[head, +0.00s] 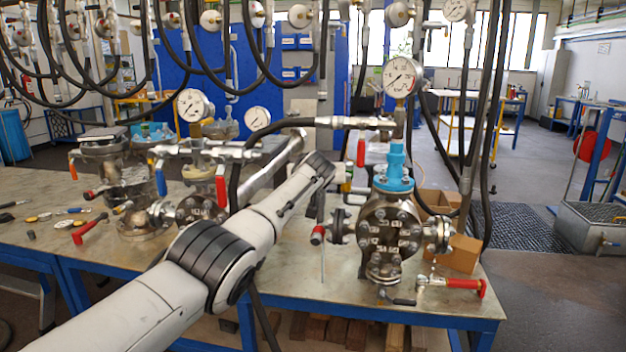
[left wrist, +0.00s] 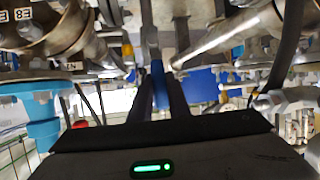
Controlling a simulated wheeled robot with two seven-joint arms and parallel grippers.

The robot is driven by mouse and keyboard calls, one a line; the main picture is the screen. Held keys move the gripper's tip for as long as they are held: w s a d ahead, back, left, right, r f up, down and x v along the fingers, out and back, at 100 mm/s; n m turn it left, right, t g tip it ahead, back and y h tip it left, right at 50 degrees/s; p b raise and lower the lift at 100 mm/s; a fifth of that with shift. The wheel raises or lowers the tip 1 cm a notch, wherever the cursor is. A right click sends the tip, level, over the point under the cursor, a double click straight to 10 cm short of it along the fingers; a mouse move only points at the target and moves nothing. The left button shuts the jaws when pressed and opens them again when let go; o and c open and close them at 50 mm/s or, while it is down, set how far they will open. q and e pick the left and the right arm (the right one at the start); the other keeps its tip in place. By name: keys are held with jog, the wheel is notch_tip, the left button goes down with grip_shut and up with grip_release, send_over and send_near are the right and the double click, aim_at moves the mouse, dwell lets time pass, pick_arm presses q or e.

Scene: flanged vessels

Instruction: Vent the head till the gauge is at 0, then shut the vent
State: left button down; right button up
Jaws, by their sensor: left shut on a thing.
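The flanged vessel (head: 388,232) stands on the right part of the bench with a bright blue neck (head: 396,165) on top. A round white-faced gauge (head: 401,76) sits above it; its needle is too small to read surely. My left arm reaches across to the left of the vessel, and its own wrist hides the jaws in the head view. In the left wrist view my left gripper (left wrist: 160,76) is shut on a narrow blue handle (left wrist: 160,88) between its fingers. The blue neck also shows there at the left (left wrist: 42,112). My right gripper is out of view.
A red lever (head: 361,152) hangs from the pipe left of the gauge. Cardboard boxes (head: 460,253) stand behind the vessel. Another vessel (head: 200,208) stands to the left. Black hoses (head: 490,110) hang close by.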

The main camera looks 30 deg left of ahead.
pick_arm(q)
jog(key=shift+d+r, duration=0.15)
dwell(0.4)
jog(key=c, duration=1.7)
grip_release()
jog(key=shift+w, duration=0.1)
jog(key=shift+o, duration=0.2)
jog(key=shift+d, duration=0.1)
jog(key=shift+s+d, duration=0.2)
jog(key=shift+s, duration=0.05)
jog(key=b+v, duration=0.1)
jog(key=v, duration=0.8)
jog(key=shift+s, duration=0.35)
